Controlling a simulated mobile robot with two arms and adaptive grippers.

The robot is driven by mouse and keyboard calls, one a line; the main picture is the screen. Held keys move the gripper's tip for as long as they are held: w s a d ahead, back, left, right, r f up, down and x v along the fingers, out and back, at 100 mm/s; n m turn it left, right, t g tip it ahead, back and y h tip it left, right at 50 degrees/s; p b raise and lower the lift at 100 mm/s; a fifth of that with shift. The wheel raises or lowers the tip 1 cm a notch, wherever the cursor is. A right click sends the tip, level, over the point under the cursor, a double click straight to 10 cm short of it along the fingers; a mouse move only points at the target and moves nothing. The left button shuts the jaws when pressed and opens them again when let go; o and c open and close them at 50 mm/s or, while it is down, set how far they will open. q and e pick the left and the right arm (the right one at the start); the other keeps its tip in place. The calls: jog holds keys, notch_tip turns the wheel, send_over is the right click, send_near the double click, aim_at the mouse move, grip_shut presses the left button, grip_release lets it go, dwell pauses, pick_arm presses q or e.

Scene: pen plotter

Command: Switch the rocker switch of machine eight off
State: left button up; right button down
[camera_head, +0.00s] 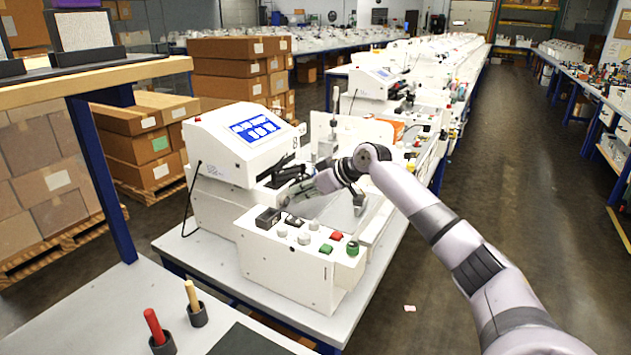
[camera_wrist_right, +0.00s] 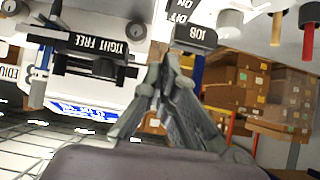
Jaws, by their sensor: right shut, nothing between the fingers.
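Machine eight (camera_head: 225,150) is the white plotter in front, with a blue screen and a small 8 on its side. On its front panel, a black plate with small white marks (camera_head: 293,221) sits beside a dark box (camera_head: 268,218). The right wrist view shows the ON/OFF marking (camera_wrist_right: 181,12) at the top edge, next to the box marked JOB (camera_wrist_right: 196,38). The rocker's position is too small to read. My right gripper (camera_head: 290,201) is shut and empty, above and behind the panel. Its tips in the right wrist view (camera_wrist_right: 166,62) appear just short of the JOB box.
Round grey knobs, a red button (camera_head: 336,236) and a green button (camera_head: 326,249) share the front panel. Red-handled (camera_head: 155,327) and wooden-handled tools stand in cups at front left.

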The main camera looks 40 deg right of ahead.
aim_at(297, 218)
jog(key=f, duration=0.1)
jog(key=w+f, duration=0.1)
jog(key=f, duration=0.1)
jog(key=shift+w+a+f+p, duration=0.15)
jog(key=shift+a+f+p, duration=0.15)
jog(key=shift+p, duration=0.1)
pick_arm(q)
jog(key=shift+s+r, duration=0.55)
jog(key=shift+s, duration=0.1)
pick_arm(e)
jog(key=shift+f, duration=0.5)
jog(key=shift+w+r+p, duration=0.1)
jog(key=shift+p, duration=0.2)
jog(key=shift+w+a+g+p, duration=0.1)
jog(key=shift+w+g+p, duration=0.1)
jog(key=shift+g+p, duration=0.7)
jog(key=shift+f+t+h, duration=0.3)
jog(key=shift+f+t, duration=0.1)
jog(key=shift+f, duration=0.05)
pick_arm(q)
notch_tip(297, 218, up, 2)
jog(key=shift+w, duration=0.15)
jog(key=shift+r, duration=0.1)
pick_arm(e)
jog(key=shift+s, duration=0.25)
